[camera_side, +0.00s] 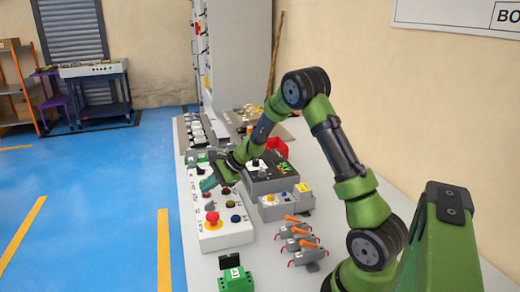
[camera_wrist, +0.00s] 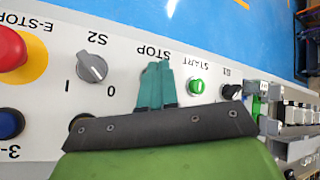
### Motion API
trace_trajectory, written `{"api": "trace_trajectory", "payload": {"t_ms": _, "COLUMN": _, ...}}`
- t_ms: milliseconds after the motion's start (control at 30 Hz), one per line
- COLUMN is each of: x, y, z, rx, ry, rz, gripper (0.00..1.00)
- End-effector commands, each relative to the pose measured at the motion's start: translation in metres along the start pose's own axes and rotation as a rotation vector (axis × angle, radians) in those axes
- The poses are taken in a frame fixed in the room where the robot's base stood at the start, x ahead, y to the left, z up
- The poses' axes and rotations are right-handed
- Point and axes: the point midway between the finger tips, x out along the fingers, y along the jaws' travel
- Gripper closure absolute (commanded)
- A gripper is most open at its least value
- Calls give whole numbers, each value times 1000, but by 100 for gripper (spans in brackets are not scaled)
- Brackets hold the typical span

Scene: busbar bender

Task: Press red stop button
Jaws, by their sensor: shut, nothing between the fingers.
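A white control panel (camera_side: 227,238) lies on the table in the side view, and it also fills much of the wrist view (camera_wrist: 50,90). In the side view a small red button (camera_side: 206,194), seemingly the stop button, shows just in front of my gripper (camera_side: 207,185). My gripper is shut and empty, its teal fingers pointing down at the panel. In the wrist view my gripper (camera_wrist: 157,68) covers the spot beside the STOP label (camera_wrist: 153,51), so the button is hidden there. I cannot tell whether the fingertips touch it.
The green START button (camera_wrist: 196,86) and grey S2 knob (camera_wrist: 91,66) flank my fingers. A red E-STOP mushroom (camera_side: 212,217) stands nearer on the panel; a blue button (camera_side: 235,218) is beside it. A grey box (camera_side: 285,206) and orange-handled levers (camera_side: 300,242) stand to the right.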

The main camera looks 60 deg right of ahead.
Motion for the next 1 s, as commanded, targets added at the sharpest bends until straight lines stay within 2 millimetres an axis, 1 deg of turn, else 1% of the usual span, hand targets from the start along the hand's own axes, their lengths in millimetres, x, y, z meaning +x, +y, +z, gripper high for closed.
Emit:
{"api": "trace_trajectory", "payload": {"t_ms": 267, "x": -1, "y": 0, "z": 0, "rx": -1, "ry": 1, "rz": 1, "gripper": 100}}
{"api": "trace_trajectory", "payload": {"t_ms": 600, "x": -11, "y": -8, "z": 8, "rx": -1, "ry": 0, "rz": 0, "gripper": 100}}
{"api": "trace_trajectory", "payload": {"t_ms": 867, "x": -12, "y": -8, "z": 8, "rx": 0, "ry": 0, "rz": 0, "gripper": 100}}
{"api": "trace_trajectory", "payload": {"t_ms": 1000, "x": -16, "y": -12, "z": 12, "rx": -3, "ry": 0, "rz": -2, "gripper": 100}}
